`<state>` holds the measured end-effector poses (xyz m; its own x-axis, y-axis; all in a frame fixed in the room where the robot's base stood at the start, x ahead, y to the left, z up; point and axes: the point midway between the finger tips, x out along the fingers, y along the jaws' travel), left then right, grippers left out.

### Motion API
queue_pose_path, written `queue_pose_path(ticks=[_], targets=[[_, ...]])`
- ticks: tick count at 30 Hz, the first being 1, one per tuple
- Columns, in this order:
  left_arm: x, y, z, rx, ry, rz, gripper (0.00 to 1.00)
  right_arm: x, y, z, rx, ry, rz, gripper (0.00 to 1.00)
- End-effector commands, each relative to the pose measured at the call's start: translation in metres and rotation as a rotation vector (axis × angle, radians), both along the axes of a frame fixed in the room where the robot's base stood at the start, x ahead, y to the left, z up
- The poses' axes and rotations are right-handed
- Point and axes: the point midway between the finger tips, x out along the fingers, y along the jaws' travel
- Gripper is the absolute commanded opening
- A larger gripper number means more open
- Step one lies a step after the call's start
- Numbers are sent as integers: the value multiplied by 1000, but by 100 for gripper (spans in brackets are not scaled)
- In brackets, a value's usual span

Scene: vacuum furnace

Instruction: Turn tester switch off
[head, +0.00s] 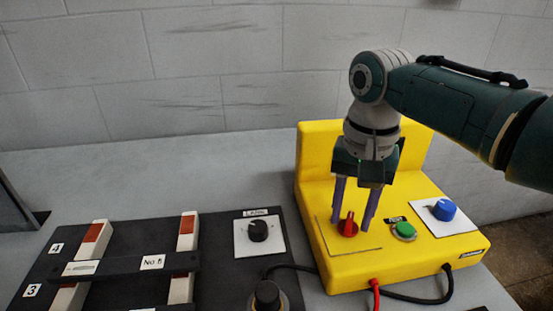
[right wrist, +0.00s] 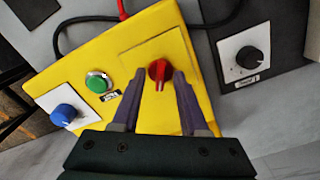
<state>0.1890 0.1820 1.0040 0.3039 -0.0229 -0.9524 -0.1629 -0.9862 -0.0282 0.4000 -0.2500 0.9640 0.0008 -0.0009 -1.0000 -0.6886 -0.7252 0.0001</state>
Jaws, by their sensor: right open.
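The yellow tester box (head: 315,165) stands on the grey table, with a red switch knob (head: 348,226) on its top face. The red knob also shows in the right wrist view (right wrist: 160,72), with a pale line on it. My right gripper (head: 355,226) points down over the box. Its two fingers stand open, one on each side of the red knob, in the right wrist view (right wrist: 158,80) as well. I cannot tell whether the fingertips touch the knob. My left gripper is not in view.
A green button (head: 404,231) and a blue knob (head: 444,209) sit right of the red knob on the box. Red and black cables leave its front. A dark panel (head: 215,225) with black knobs and red-white levers lies to the left. The table behind is clear.

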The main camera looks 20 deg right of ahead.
Motion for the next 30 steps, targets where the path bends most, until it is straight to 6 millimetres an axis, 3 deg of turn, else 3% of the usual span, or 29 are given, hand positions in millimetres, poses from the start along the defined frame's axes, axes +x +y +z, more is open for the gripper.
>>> queue_pose_path(ticks=[4,15,30], targets=[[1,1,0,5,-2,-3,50,0,0,0,0,0,0,43],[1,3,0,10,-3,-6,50,0,0,1,1,1,0,1],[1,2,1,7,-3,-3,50,0,0,1,0,1,2,0]])
